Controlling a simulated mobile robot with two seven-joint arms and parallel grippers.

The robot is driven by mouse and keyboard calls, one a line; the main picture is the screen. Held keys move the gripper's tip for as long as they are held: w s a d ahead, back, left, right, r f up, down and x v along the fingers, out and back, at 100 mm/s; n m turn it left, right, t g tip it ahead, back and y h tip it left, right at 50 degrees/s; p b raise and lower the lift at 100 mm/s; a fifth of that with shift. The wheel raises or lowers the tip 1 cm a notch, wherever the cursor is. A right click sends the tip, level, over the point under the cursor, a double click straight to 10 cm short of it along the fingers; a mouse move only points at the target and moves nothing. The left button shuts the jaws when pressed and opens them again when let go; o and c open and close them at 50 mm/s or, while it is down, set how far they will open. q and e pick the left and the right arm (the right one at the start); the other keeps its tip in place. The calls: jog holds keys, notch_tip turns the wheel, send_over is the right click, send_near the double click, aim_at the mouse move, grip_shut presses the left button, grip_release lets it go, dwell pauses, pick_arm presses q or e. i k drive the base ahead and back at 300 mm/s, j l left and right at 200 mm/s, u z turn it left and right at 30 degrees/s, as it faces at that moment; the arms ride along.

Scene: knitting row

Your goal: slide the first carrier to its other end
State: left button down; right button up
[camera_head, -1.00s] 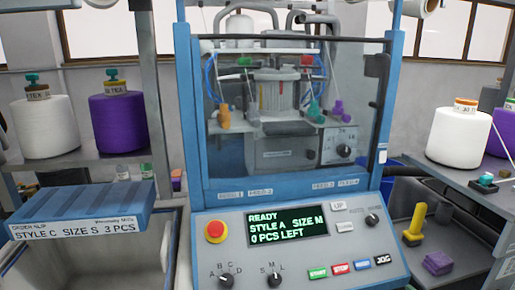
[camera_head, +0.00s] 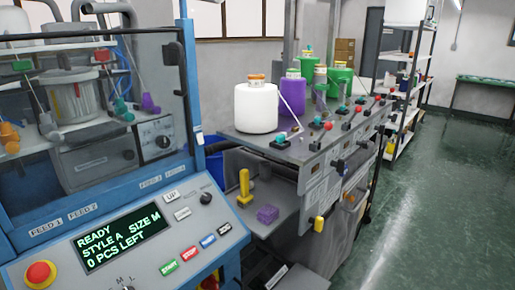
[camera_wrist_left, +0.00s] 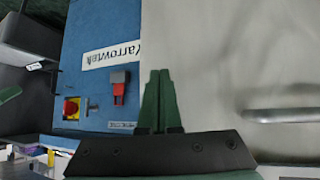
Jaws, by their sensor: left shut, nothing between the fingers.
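No part in view is marked as the first carrier, and I cannot tell which one it is. On the bench at right in the head view, a row of small fittings runs back, with a teal piece (camera_head: 281,138) and a red knob (camera_head: 328,126) among them. Behind the machine's window are an orange piece (camera_head: 9,136), a teal piece (camera_head: 122,109) and a purple piece (camera_head: 150,102). My left gripper (camera_wrist_left: 159,76) shows in the left wrist view, its green fingers shut and empty, before a blue panel (camera_wrist_left: 95,30). My right gripper is not in view.
The machine's control panel (camera_head: 190,215) is at front left, with a red stop button (camera_head: 40,273). Green floor (camera_head: 440,200) is clear at right.

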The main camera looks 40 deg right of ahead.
aim_at(320, 185)
jog(key=z, duration=2.05)
